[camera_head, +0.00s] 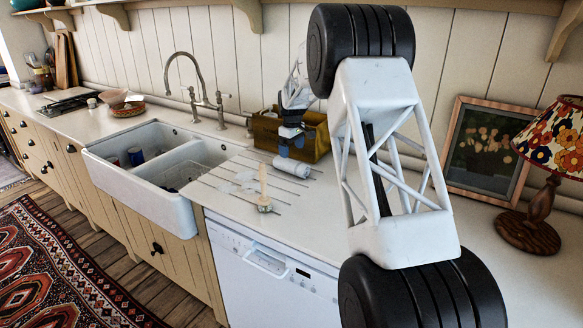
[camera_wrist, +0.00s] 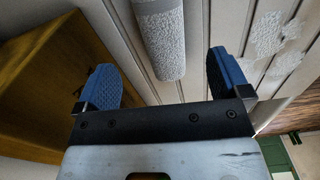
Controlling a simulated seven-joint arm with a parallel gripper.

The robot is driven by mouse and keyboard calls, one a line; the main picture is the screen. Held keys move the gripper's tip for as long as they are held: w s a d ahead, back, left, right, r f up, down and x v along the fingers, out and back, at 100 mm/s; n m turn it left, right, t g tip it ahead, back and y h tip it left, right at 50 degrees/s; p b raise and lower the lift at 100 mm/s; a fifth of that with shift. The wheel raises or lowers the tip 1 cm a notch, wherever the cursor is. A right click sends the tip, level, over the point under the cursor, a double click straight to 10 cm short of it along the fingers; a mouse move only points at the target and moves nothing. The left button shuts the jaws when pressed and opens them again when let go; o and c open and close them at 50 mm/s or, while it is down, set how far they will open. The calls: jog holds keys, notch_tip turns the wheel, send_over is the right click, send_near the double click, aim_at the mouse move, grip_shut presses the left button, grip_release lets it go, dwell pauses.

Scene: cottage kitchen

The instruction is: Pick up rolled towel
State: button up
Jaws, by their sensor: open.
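The rolled towel (camera_head: 291,167) is a pale, textured roll lying on the grooved drainer beside the sink, in front of a wooden box. In the wrist view the towel (camera_wrist: 162,38) lies lengthwise at the top centre, its near end showing in the gap between my fingers. My gripper (camera_head: 291,144) is just above and behind the towel in the head view. In the wrist view my gripper (camera_wrist: 166,78) has its two blue fingers wide apart, with nothing held. No finger visibly touches the towel, and I cannot tell the exact height of the fingertips above it.
The wooden box (camera_head: 264,131) stands close behind my gripper; it fills the left of the wrist view (camera_wrist: 45,85). Pale crumpled pieces (camera_wrist: 268,33) lie right of the towel. A brush-like item (camera_head: 264,190) stands nearer the counter edge. The sink (camera_head: 150,187) is left; a lamp (camera_head: 541,185) is right.

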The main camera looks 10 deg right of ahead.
aim_at(292, 160)
jog(key=shift+f, duration=1.2)
jog(key=shift+f, duration=0.15)
jog(key=shift+f, duration=2.5)
jog(key=shift+c, duration=0.3)
jog(key=c, duration=0.9)
jog(key=shift+r, duration=0.1)
jog(key=shift+c, duration=0.2)
